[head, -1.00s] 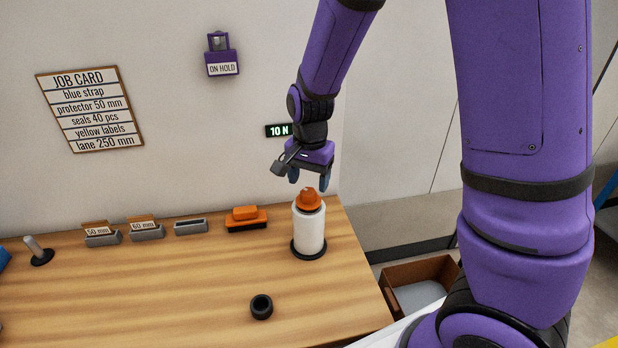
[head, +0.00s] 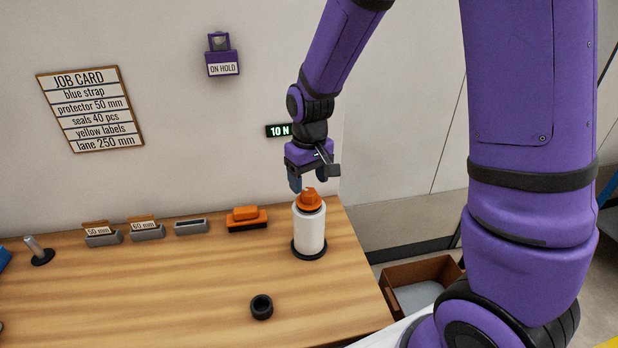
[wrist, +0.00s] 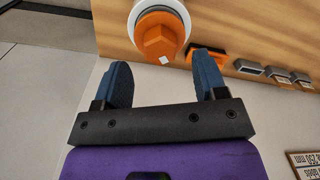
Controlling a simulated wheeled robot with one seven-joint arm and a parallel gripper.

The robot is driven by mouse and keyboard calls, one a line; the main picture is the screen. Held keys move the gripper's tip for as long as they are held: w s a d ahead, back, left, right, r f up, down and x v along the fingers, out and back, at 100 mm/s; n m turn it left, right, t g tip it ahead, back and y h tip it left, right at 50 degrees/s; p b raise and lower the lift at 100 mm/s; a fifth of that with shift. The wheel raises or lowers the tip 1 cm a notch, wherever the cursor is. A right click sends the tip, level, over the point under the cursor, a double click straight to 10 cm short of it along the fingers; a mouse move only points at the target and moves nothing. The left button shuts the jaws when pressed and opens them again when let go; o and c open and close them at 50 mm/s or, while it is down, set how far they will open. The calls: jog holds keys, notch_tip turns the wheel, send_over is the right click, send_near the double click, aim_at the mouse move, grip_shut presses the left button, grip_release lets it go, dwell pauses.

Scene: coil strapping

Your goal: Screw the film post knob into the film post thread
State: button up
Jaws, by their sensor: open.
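The orange film post knob (head: 309,200) sits on top of the white film roll (head: 309,230), which stands upright on a dark round base at the right end of the table. The thread beneath the knob is hidden. My gripper (head: 308,188) is just above the knob. In the wrist view the blue fingers are apart, and the knob (wrist: 158,38) shows just beyond the gap between the fingertips (wrist: 163,66), not clasped. A small pale mark shows on the knob.
A black ring (head: 262,306) lies on the table's front. An orange-handled brush (head: 246,218) and several small card holders (head: 146,229) line the back edge. A wall display (head: 278,130) reads "10 N". An open brown box (head: 420,285) stands right of the table.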

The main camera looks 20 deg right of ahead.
aim_at(309, 191)
jog(key=shift+n, duration=0.7)
jog(key=shift+f, duration=0.1)
jog(key=shift+f, duration=1.65)
grip_shut()
jog(key=m, duration=0.8)
